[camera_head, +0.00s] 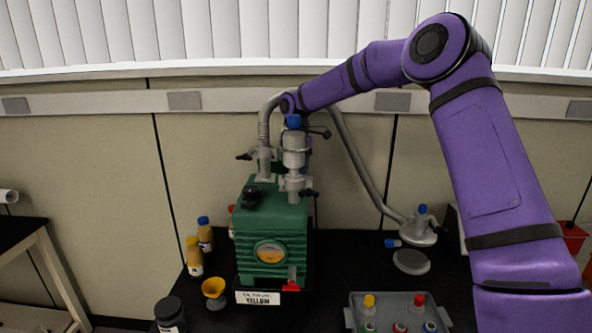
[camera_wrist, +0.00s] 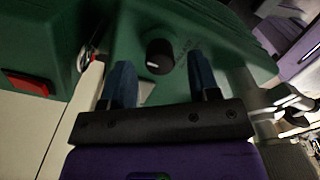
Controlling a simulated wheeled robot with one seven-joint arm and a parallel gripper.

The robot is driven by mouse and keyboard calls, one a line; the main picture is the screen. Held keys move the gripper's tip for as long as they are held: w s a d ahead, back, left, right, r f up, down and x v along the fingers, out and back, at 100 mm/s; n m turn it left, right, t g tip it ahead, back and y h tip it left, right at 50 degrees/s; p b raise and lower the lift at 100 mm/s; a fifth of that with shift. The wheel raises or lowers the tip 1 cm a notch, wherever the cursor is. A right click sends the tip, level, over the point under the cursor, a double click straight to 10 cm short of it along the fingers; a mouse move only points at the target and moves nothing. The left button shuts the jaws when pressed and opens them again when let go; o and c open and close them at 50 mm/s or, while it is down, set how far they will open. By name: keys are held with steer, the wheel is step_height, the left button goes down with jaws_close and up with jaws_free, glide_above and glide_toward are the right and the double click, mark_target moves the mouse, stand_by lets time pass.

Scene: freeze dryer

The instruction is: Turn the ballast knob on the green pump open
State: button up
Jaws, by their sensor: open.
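The green pump (camera_head: 272,225) stands on the black bench in the head view, with a round yellow gauge on its front. Its green housing (camera_wrist: 110,30) fills the top of the wrist view. A round black knob (camera_wrist: 160,55) with a white mark stands on that housing, beside small faint lettering. My gripper (camera_wrist: 160,62) is open, with one blue finger left of the knob and one right of it. I cannot tell whether either finger touches it. In the head view my arm reaches behind the pump's fittings, and my gripper is hidden there.
Grey fittings (camera_head: 294,150) and hoses rise from the pump. Bottles (camera_head: 205,235) and a yellow funnel (camera_head: 214,290) stand to its left. A grey tray (camera_head: 385,298) with capped vials is at front right. A red switch (camera_wrist: 27,83) shows left in the wrist view.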

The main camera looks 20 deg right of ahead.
steer(key=shift+f, duration=0.8)
steer(key=shift+c, duration=0.5)
steer(key=c, duration=0.8)
